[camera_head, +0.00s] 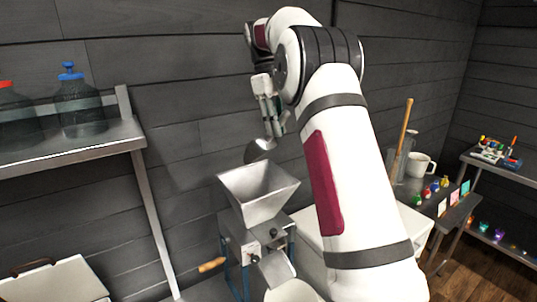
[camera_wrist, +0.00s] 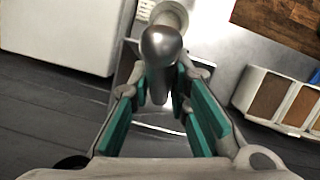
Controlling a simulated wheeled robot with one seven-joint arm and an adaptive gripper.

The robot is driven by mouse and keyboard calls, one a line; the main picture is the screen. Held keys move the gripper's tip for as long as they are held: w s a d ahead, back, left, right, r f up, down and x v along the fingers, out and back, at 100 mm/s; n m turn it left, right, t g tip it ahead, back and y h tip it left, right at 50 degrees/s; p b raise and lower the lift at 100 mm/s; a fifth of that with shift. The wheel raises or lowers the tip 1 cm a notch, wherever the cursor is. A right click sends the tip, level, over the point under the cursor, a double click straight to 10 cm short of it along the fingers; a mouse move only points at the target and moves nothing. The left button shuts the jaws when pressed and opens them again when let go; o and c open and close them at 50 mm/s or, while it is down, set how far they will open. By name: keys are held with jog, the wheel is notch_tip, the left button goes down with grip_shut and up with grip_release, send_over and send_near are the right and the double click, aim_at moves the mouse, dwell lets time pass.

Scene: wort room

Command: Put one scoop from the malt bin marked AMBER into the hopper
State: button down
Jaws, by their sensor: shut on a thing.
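My gripper (camera_head: 270,108) is shut on a metal scoop (camera_head: 260,148), whose bowl hangs tilted below the fingers. In the wrist view the scoop (camera_wrist: 162,43) shows as a rounded metal end between the teal finger pads (camera_wrist: 171,92). I cannot see whether it holds any malt. The hopper (camera_head: 258,188) is a square metal funnel on top of a mill, and the scoop is just above its back rim in the head view. No grain shows inside the hopper. Malt bins (camera_wrist: 283,98) with brown contents stand at the right in the wrist view; no AMBER marking is readable.
The mill has a wooden crank handle (camera_head: 212,265) at its left. A metal shelf (camera_head: 75,150) with two large bottles stands at the left. My arm hides part of the bench.

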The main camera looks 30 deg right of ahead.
jog(key=shift+s+r+t+y+p, duration=0.3)
jog(key=shift+t+p, duration=0.5)
jog(key=shift+p, duration=0.4)
jog(key=shift+s+r+t+y+p, duration=0.15)
jog(key=shift+r+t+y+p, duration=0.1)
jog(key=shift+t+p, duration=0.75)
jog(key=t, duration=0.2)
jog(key=r+t+y, duration=0.1)
jog(key=shift+s+d+t+p, duration=0.25)
jog(key=shift+s+t+p, duration=0.05)
jog(key=shift+a+r+t, duration=0.1)
jog(key=shift+r+t, duration=0.05)
jog(key=shift+t, duration=0.35)
